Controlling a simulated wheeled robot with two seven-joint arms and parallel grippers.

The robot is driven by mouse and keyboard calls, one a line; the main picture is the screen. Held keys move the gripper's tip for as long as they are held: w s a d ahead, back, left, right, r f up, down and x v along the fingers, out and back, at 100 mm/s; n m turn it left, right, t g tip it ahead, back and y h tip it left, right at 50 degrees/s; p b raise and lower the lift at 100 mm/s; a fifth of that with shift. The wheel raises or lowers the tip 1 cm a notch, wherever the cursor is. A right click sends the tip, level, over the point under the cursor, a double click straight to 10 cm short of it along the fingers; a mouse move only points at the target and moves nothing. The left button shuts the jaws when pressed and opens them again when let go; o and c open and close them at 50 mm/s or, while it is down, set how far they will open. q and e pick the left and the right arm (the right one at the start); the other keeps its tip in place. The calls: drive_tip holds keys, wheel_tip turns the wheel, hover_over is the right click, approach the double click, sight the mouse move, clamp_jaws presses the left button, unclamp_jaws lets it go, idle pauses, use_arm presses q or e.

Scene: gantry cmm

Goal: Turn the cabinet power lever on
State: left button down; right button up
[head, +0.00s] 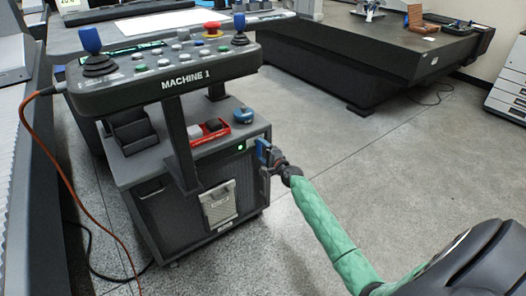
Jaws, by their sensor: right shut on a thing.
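The dark grey cabinet (180,205) stands under the MACHINE 1 control panel (160,82). My right gripper (266,157) is at the upper right edge of the cabinet, reached by the green arm from the lower right. It is shut on the power lever, which shows as a small blue part (262,146) there. The gripper's fingers hide most of the lever, so its exact angle is hard to tell. A small green light (241,148) glows on the cabinet front just left of the gripper. My left gripper is not in view.
A red tray (210,135) and a blue round item (243,114) sit on the cabinet top. An orange cable (70,190) hangs at the left. A large dark table (365,60) stands behind. The floor right of the cabinet is clear.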

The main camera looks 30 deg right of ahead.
drive_tip(key=shift+f, duration=0.1)
idle(0.3)
drive_tip(key=o, duration=1.4)
drive_tip(key=shift+c, duration=0.2)
drive_tip(key=shift+s, duration=0.15)
